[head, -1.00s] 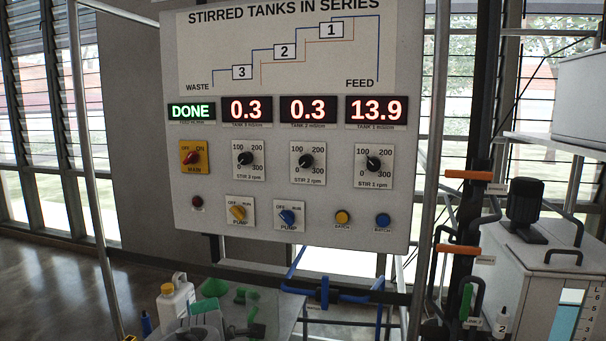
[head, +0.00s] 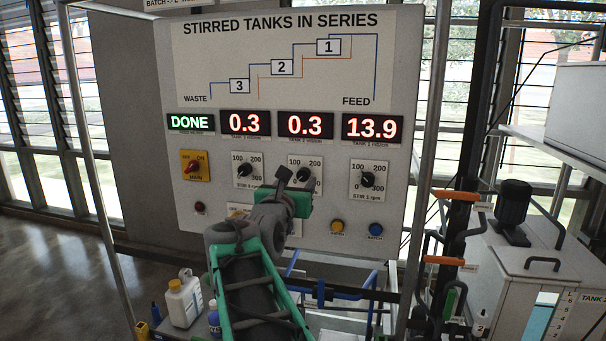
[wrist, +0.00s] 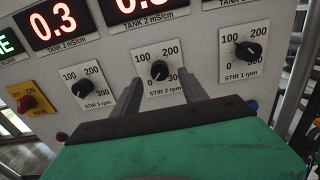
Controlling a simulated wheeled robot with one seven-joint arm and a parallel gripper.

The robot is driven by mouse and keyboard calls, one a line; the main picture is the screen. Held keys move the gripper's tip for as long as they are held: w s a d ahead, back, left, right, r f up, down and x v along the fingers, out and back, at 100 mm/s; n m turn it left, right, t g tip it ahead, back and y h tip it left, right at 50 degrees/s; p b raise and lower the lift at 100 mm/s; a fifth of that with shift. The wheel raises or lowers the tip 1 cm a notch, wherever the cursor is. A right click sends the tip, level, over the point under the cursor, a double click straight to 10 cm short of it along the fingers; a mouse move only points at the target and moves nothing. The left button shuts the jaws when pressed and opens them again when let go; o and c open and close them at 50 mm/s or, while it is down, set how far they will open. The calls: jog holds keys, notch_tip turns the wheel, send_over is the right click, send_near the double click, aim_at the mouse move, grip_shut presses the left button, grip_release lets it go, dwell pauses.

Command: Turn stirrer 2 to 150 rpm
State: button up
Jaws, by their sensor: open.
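The stirrer 2 knob (head: 304,174) is a black dial on a white plate marked 0, 100, 200 and 300, in the middle of the panel's dial row. In the wrist view the knob (wrist: 160,69) shows between and beyond my two finger tips. Its exact pointer setting is too small to read surely. My gripper (wrist: 160,79) is open, with a finger on each side of the knob and no clear contact. In the head view my gripper (head: 294,179) covers the lower left part of the stirrer 2 plate. The tank 2 display (head: 306,125) reads 0.3.
The stirrer 3 knob (head: 244,169) is left of my gripper and the stirrer 1 knob (head: 367,179) right. A red main switch (head: 194,168) is farther left. Yellow (head: 337,227) and blue (head: 375,230) buttons sit below; my arm hides the pump switches. A metal post (head: 422,150) stands right.

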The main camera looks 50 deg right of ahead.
aim_at(302, 177)
jog(key=p+x, duration=0.1)
jog(key=x, duration=0.3)
jog(key=shift+s, duration=0.1)
jog(key=shift+d+r, duration=0.1)
jog(key=shift+d, duration=0.1)
jog(key=shift+w+d, duration=0.2)
jog(key=shift+w, duration=0.05)
grip_shut()
dwell(1.0)
